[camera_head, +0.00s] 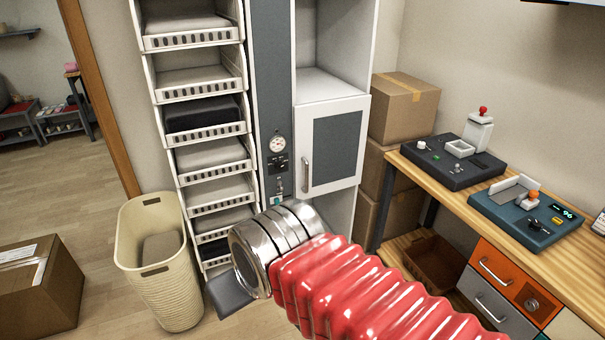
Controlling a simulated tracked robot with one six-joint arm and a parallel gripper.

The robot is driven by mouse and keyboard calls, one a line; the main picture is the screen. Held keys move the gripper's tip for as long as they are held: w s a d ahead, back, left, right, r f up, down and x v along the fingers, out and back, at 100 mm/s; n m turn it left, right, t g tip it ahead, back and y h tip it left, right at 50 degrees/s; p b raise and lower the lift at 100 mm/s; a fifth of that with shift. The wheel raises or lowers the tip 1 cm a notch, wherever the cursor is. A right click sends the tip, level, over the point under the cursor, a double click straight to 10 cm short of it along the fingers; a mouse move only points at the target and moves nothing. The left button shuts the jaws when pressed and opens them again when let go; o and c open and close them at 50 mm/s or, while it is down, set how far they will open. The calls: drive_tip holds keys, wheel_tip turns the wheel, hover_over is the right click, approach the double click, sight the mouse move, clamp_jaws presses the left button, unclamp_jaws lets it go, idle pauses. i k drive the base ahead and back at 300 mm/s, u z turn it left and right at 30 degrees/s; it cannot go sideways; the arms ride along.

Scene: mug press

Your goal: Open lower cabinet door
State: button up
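The cabinet door (336,148) has a white frame and a dark grey panel, and it looks shut. Its upright metal handle (305,174) is on the door's left side. Open compartments lie above and below the door. My arm reaches in from the lower right with a red ribbed sleeve and a shiny metal wrist, below and in front of the door. A dark grey part of my gripper (229,296) shows past the wrist, low and left of the handle and apart from it. The fingertips are hidden, and I see nothing held.
A rack of white trays (200,92) stands left of the cabinet, with a grey gauge panel (277,150) between. A cream basket (160,262) stands at lower left. Cardboard boxes (403,105) and a wooden workbench (420,172) with devices are at right.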

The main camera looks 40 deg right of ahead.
sight(330, 136)
drive_tip(key=z, duration=0.25)
drive_tip(key=i, duration=1.35)
drive_tip(key=z, duration=0.25)
